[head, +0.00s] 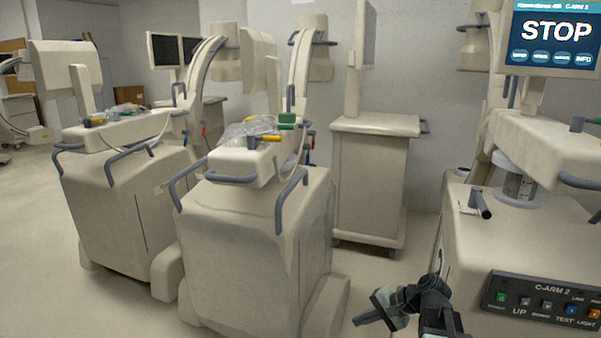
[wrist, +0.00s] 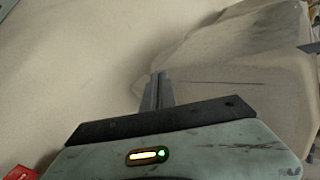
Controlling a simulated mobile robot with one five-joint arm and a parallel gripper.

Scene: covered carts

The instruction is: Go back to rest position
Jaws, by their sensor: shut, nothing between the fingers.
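My gripper (head: 368,312) shows at the bottom of the head view, low and just left of the control panel of the right-hand cart. In the wrist view my gripper (wrist: 158,88) has its fingers together, with nothing between them. It points at pale floor and a cream cart base. The dark arm links behind it are partly cut off by the lower edge of the head view.
The C-arm 2 cart (head: 462,250) stands close on the right, with a button panel (head: 545,298) and a STOP screen (head: 556,35). A covered cart (head: 255,240) stands left of my gripper, another (head: 120,200) beyond it. Open floor (head: 30,240) lies far left.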

